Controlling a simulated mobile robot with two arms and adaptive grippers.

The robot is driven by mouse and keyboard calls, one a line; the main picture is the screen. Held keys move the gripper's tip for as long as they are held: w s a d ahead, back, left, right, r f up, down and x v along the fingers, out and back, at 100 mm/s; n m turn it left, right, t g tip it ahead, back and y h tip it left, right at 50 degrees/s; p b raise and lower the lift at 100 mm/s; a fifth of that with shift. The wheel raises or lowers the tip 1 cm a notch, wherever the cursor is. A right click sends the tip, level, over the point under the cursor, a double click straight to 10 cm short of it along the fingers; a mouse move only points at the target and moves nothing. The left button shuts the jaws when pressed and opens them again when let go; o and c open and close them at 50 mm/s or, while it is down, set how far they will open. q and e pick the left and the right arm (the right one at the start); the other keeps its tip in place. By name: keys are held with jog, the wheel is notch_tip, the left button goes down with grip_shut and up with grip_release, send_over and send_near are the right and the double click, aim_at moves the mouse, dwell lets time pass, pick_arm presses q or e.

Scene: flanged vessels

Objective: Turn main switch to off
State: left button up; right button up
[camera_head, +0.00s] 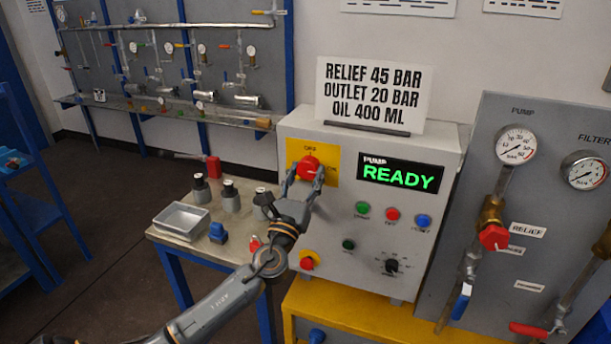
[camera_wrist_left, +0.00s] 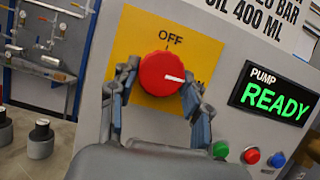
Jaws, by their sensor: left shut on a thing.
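The main switch is a round red knob (camera_head: 308,168) on a yellow plate (camera_head: 329,182) at the upper left of the grey control box (camera_head: 340,240). In the left wrist view the knob (camera_wrist_left: 160,74) shows a white pointer line aimed to the right, and "OFF" is printed above it. My left gripper (camera_head: 304,177) is at the knob, one finger on each side; it is shut on the knob, as the left wrist view (camera_wrist_left: 161,88) also shows. My right gripper is not in view.
Green, red and blue buttons (camera_head: 392,214) sit below the display, with a black selector (camera_head: 391,266) lower down. A red button on yellow (camera_head: 308,260) is at the lower left. A side table (camera_head: 166,236) holds a metal tray and dark-capped bottles. A gauge panel (camera_head: 540,200) stands at right.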

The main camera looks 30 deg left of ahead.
pick_arm(q)
jog(key=n+y, duration=0.1)
jog(key=n, duration=0.1)
jog(key=n+g+y, duration=0.1)
jog(key=n, duration=0.2)
jog(key=shift+d+n+y, duration=0.15)
jog(key=shift+n+y, duration=0.15)
jog(key=n+g+y, duration=0.1)
jog(key=n, duration=0.2)
jog(key=n+g+y, duration=0.1)
jog(key=n, duration=0.2)
jog(key=shift+w+d+r, duration=0.1)
jog(key=shift+d+r, duration=0.05)
jog(key=shift+r, duration=0.05)
jog(key=n+g+p, duration=0.1)
jog(key=n, duration=0.1)
jog(key=n+g+p, duration=0.1)
jog(key=n, duration=0.2)
jog(key=shift+d+r+y, duration=0.1)
jog(key=shift+r+y, duration=0.1)
jog(key=shift+y, duration=0.1)
jog(key=n+g+p, duration=0.1)
jog(key=n+p, duration=0.1)
jog(key=n, duration=0.1)
jog(key=shift+r+g, duration=0.1)
jog(key=shift+g, duration=0.2)
jog(key=shift+n+p, duration=0.5)
jog(key=shift+n, duration=0.5)
jog(key=o, duration=1.1)
jog(key=shift+o, duration=0.2)
